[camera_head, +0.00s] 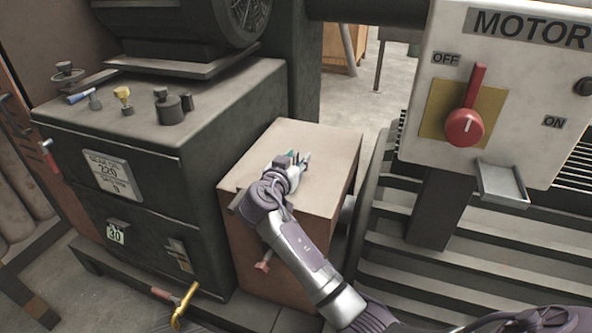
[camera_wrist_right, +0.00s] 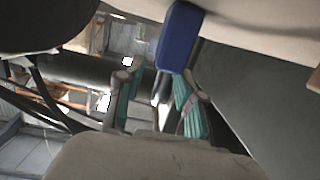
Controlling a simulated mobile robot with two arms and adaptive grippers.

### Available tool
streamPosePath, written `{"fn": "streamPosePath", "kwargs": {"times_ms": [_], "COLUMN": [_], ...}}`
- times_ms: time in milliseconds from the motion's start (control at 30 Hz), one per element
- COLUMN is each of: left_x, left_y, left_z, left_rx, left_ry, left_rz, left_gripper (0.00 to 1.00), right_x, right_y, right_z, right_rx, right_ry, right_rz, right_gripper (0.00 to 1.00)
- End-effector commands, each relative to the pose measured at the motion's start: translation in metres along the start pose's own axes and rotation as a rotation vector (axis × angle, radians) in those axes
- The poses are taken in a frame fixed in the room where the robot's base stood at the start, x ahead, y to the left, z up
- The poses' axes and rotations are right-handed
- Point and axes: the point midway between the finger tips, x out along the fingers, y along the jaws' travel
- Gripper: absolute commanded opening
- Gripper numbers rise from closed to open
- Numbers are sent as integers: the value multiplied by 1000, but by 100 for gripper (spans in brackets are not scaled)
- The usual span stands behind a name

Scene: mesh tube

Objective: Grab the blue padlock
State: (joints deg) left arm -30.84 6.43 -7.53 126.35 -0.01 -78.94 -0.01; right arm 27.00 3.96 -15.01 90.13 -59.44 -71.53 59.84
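The blue padlock (camera_wrist_right: 178,38) shows in the right wrist view, at the top centre beside a pale surface. A thin grey part, perhaps its shackle, shows below its blue body. My right gripper (camera_wrist_right: 162,85) is open, with one teal-padded finger on each side of that grey part. The right finger's tip is close to the blue body; I cannot tell whether they touch. In the head view my right gripper (camera_head: 299,159) is low over the top of the brown box (camera_head: 325,143), and I cannot make out the padlock there. My left gripper is not in view.
A dark machine cabinet (camera_head: 140,160) with knobs and small parts on top stands left of the brown box. A motor switch panel (camera_head: 510,90) with a red lever (camera_head: 465,125) stands at the right above ribbed metal. The box top's right side is clear.

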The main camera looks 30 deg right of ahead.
Motion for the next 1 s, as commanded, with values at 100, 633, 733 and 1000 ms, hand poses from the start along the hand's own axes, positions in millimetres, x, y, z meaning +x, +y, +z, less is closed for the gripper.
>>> {"fn": "streamPosePath", "kwargs": {"times_ms": [100,633,733,1000], "left_x": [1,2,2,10], "left_y": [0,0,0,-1], "left_z": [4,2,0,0], "left_rx": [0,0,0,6], "left_ry": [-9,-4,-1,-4], "left_rz": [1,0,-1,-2], "left_gripper": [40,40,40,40], "right_x": [0,-1,-1,-4], "right_y": [0,0,0,-1], "right_z": [0,0,-1,-22], "right_rx": [0,0,0,3], "right_ry": [0,0,0,1], "right_rz": [0,0,-1,-1], "right_gripper": [34,0,0,0]}}
